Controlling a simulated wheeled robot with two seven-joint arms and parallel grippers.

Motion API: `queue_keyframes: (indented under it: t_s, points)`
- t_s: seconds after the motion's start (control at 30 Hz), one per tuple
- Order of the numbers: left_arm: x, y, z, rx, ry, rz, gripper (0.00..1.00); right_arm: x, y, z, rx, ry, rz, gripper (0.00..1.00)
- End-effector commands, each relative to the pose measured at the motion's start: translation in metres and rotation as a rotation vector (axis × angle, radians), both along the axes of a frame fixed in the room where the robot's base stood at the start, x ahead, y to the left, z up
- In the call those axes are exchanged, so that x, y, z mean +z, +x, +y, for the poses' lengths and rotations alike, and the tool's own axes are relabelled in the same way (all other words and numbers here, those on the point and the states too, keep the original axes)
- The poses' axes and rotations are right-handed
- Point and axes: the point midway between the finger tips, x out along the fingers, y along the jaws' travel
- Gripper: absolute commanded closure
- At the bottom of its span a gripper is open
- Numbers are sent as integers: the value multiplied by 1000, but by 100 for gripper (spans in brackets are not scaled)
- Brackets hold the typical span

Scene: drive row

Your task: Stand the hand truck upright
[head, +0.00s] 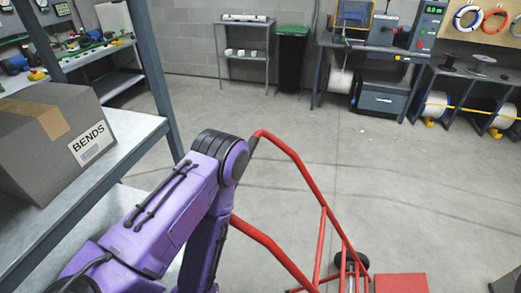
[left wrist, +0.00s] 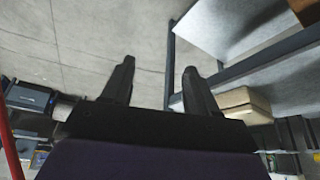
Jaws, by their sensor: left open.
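The red hand truck (head: 322,222) is in the lower middle of the head view. Its tubular frame slants from the handle end at upper left down to a black wheel and a red plate (head: 400,284) at lower right, so it looks tilted. The bottom is cut off by the picture edge. My left arm crosses in front of its left side, and the left gripper is hidden in the head view. In the left wrist view my left gripper (left wrist: 157,76) is open and empty, its two dark fingers apart. A red bar (left wrist: 9,146) shows at the left edge there. My right gripper is not seen.
A metal shelf (head: 120,128) with a cardboard box marked BENDS (head: 55,135) stands close at left. A workbench (head: 365,47), a green-lidded bin (head: 292,62) and a small rack (head: 245,55) line the back. The concrete floor between is clear.

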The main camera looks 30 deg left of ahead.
Motion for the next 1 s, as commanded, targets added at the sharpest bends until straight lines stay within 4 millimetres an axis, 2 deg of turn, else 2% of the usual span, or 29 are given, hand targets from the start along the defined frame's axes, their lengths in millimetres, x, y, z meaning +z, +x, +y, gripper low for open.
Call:
queue_keyframes:
  t_s: [0.03,0.07,0.1,0.17,0.2,0.23,0.27,0.3,0.33,0.4,0.5,0.53,0.63,0.77,0.87,1.0]
  points:
    - [-5,35,4,23,-39,-108,41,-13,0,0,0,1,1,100]
    - [-3,61,7,38,-77,-195,41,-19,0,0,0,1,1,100]
    - [5,102,12,56,-144,-331,41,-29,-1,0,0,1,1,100]
    - [30,166,22,76,-278,-561,41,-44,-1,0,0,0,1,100]
    - [54,203,30,75,-384,-710,41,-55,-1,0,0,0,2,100]
    - [74,226,36,68,-470,-812,41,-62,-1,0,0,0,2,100]
    - [96,245,42,53,-559,-903,41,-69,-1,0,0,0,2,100]
    - [126,263,49,24,-682,-1010,41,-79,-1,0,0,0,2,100]
    - [147,272,56,-3,-777,-1076,41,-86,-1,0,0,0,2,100]
    - [193,278,69,-87,-1001,-1180,41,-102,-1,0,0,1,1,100]
    - [236,263,84,-208,-1277,-1200,41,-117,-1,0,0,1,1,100]
    - [244,256,85,-237,-1354,-1175,41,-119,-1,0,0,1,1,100]
    - [255,232,85,-284,-1592,-1008,41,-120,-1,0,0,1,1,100]
    - [258,212,86,-297,-1749,-838,41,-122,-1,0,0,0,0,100]
    - [260,209,83,-297,-1785,-786,41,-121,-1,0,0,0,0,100]
    - [268,220,66,-298,-1788,-775,41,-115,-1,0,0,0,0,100]
